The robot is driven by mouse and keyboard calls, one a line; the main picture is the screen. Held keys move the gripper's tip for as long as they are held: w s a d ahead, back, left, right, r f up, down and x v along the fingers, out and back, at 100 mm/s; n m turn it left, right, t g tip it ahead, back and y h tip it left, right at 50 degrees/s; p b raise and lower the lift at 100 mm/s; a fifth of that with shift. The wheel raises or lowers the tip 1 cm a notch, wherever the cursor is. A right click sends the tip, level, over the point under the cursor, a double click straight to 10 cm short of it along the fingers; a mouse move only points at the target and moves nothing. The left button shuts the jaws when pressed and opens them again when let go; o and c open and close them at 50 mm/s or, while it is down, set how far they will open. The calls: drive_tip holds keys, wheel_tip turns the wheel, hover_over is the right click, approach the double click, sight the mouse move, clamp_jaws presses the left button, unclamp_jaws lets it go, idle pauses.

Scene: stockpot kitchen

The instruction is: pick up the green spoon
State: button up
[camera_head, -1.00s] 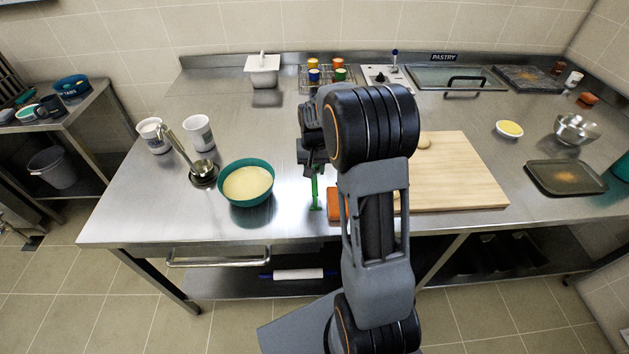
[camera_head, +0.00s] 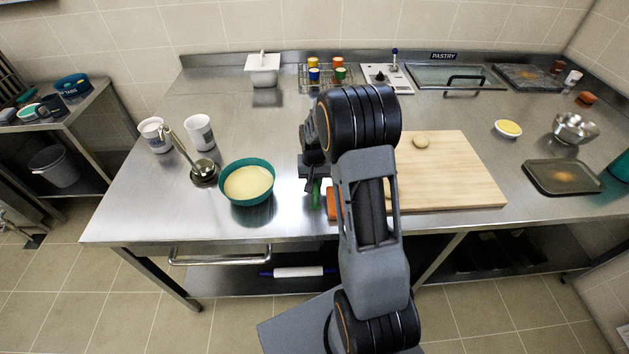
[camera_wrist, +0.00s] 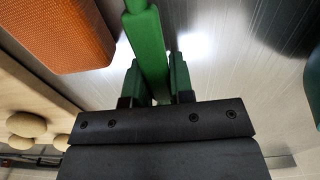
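The green spoon lies on the steel counter, left of the cutting board; in the head view only a short green piece (camera_head: 316,196) shows below my gripper (camera_head: 314,182). In the wrist view its green handle (camera_wrist: 147,45) runs from the top edge down between the two fingers of my gripper (camera_wrist: 157,82). The fingers look open, one on each side of the handle, with a narrow gap on the right. The handle overlaps the left finger in the picture, so contact there is unclear. The far end of the spoon is out of the wrist view.
An orange block (camera_wrist: 65,35) lies close beside the handle. The cutting board (camera_head: 455,180) with a dough ball (camera_head: 421,142) is on the right. A teal bowl (camera_head: 229,194) of yellowish contents stands to the left, with a ladle (camera_head: 203,171) and two mugs (camera_head: 199,133) beyond.

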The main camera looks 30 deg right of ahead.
clamp_jaws()
drive_tip(key=shift+r, duration=0.1)
idle(0.3)
drive_tip(key=shift+r, duration=0.55)
wheel_tip(320, 180, up, 2)
drive_tip(key=shift+d+r, duration=0.15)
drive_tip(key=s+d+r, duration=0.1)
drive_tip(key=r, duration=0.1)
drive_tip(key=s+d+r+b, duration=0.1)
drive_tip(key=s+r, duration=0.1)
drive_tip(key=s+d+r, duration=0.1)
drive_tip(key=shift+s+d+r+b, duration=0.15)
drive_tip(key=shift+d+r+b, duration=0.25)
drive_tip(key=s+d+r+b, duration=0.1)
drive_tip(key=s+d+r, duration=0.2)
drive_tip(key=s+d, duration=0.2)
drive_tip(key=shift+s+d+r, duration=0.2)
drive_tip(key=shift+s+r, duration=0.15)
drive_tip(key=shift+s, duration=0.2)
